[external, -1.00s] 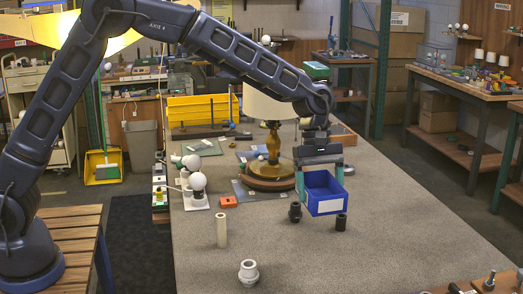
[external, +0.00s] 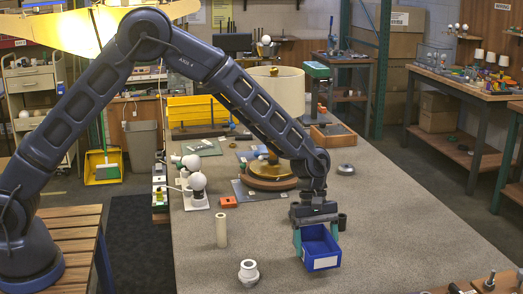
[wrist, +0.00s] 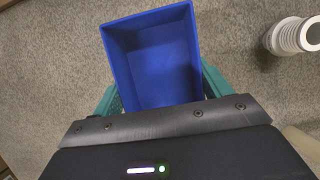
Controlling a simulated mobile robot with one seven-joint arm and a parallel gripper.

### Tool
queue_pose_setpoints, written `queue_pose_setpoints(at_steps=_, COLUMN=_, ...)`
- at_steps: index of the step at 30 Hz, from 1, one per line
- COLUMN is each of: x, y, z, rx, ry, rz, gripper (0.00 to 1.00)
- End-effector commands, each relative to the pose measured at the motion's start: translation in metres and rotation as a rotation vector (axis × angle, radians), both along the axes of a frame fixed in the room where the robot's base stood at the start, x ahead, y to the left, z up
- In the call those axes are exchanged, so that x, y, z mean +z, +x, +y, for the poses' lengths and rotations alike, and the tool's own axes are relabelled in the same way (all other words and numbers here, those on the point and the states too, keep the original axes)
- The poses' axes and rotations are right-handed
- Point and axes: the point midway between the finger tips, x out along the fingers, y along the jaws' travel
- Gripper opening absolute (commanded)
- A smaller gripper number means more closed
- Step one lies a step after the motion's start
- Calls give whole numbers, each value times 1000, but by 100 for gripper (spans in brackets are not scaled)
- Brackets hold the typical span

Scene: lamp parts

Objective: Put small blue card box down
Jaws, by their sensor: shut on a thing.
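The small blue card box (external: 320,246) is an open-topped blue bin with a white label on its front. My gripper (external: 317,232) is shut on it, with a teal finger on each side. The box hangs upright low over the grey table (external: 400,240) or touches it; I cannot tell which. In the wrist view the box (wrist: 155,60) is seen from above, its inside empty, between the teal fingers (wrist: 160,88).
A white threaded fitting (external: 248,273) stands left of the box and also shows in the wrist view (wrist: 295,36). A cream cylinder (external: 221,230) stands farther left. A black cylinder (external: 342,221) is just behind the box. A lamp (external: 272,150) stands behind. Table to the right is clear.

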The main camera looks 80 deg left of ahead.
Motion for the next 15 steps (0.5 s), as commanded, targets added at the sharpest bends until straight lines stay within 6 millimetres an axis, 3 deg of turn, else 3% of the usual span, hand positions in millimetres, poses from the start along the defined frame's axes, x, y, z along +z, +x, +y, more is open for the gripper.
queue_pose_setpoints(at_steps=9, x=-39, y=-1, z=0, rx=1, ry=-1, rz=4, gripper=54)
queue_pose_setpoints(at_steps=15, x=-41, y=0, z=0, rx=1, ry=-1, rz=1, gripper=54)
